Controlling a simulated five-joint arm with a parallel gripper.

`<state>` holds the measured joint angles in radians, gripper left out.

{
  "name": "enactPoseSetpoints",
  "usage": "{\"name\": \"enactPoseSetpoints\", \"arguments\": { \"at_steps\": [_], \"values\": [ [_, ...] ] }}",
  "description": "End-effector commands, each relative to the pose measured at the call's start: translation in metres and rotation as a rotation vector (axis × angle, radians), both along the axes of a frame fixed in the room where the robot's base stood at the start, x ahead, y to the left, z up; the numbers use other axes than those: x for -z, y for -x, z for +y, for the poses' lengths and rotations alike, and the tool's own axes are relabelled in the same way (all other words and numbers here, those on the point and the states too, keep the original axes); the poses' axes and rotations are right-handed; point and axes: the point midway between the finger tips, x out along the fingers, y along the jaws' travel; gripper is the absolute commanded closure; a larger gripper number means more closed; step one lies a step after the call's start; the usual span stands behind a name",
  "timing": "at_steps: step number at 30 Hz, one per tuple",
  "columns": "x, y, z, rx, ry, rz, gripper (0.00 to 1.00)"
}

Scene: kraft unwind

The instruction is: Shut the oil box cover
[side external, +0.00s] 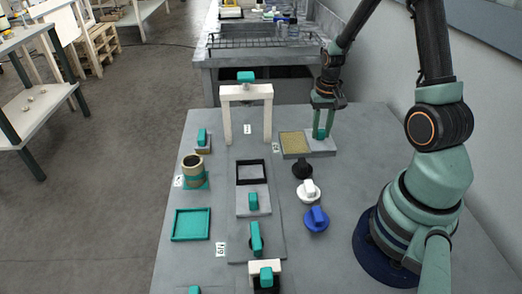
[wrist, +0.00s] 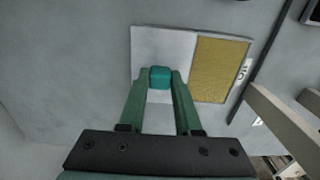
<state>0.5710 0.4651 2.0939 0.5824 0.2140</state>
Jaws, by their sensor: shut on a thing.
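The oil box (side external: 296,155) stands at the back right of the table, with its yellow-brown oil surface (side external: 295,142) open to view. Its pale grey cover (side external: 322,147) lies to the right of the oil, leaving that surface bare. In the wrist view the cover (wrist: 146,45) is on the left and the oil (wrist: 218,68) on the right. My gripper (side external: 321,132) comes down from above onto the cover. Its two green fingers (wrist: 160,78) are shut on the teal knob (wrist: 160,73) of the cover, one on each side.
A white arch (side external: 247,93) stands left of the box, and its post shows at the right of the wrist view. A black knob (side external: 302,168), a white one (side external: 308,190) and a blue one (side external: 316,219) stand in front. A black frame (side external: 251,172) lies front left.

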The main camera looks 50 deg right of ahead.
Motion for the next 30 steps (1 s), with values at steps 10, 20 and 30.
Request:
{"name": "enactPoseSetpoints", "arguments": {
  "at_steps": [10, 20, 30],
  "values": [
    [-0.001, -0.039, 0.038, -0.008, 0.0, 0.0, 1.0],
    [-0.001, -0.06, 0.059, -0.002, 0.001, -0.003, 1.0],
    [-0.001, -0.06, 0.059, -0.002, 0.002, -0.005, 0.38]
  ]
}}
